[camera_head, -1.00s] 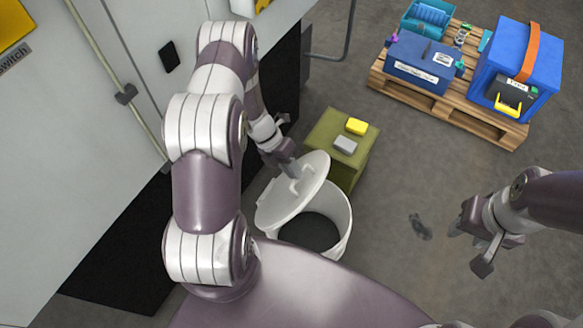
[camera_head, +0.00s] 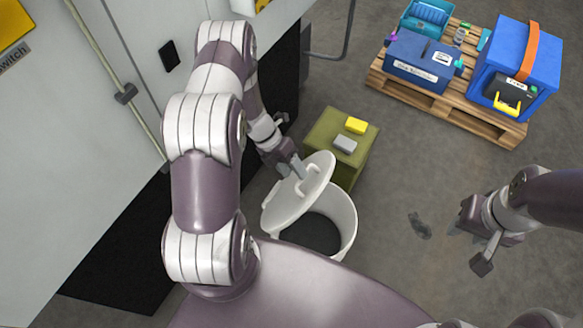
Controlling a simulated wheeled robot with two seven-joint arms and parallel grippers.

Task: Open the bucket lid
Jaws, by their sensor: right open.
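The white bucket (camera_head: 343,221) stands on the floor in front of me, its dark inside partly showing. Its white lid (camera_head: 289,205) is tilted up over the left part of the opening, so the bucket is partly uncovered. My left gripper (camera_head: 300,171) is at the lid's handle (camera_head: 310,182), near the lid's upper edge. Its fingers are small and partly hidden, and they appear closed at the handle. My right gripper (camera_head: 468,245) is open and empty, off to the right above the floor, away from the bucket.
A green box (camera_head: 357,167) behind the bucket carries a yellow block (camera_head: 356,126) and a grey block (camera_head: 345,145). A wooden pallet (camera_head: 478,123) with blue containers is at the back right. A white cabinet (camera_head: 60,150) stands left. Floor between bucket and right gripper is mostly clear.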

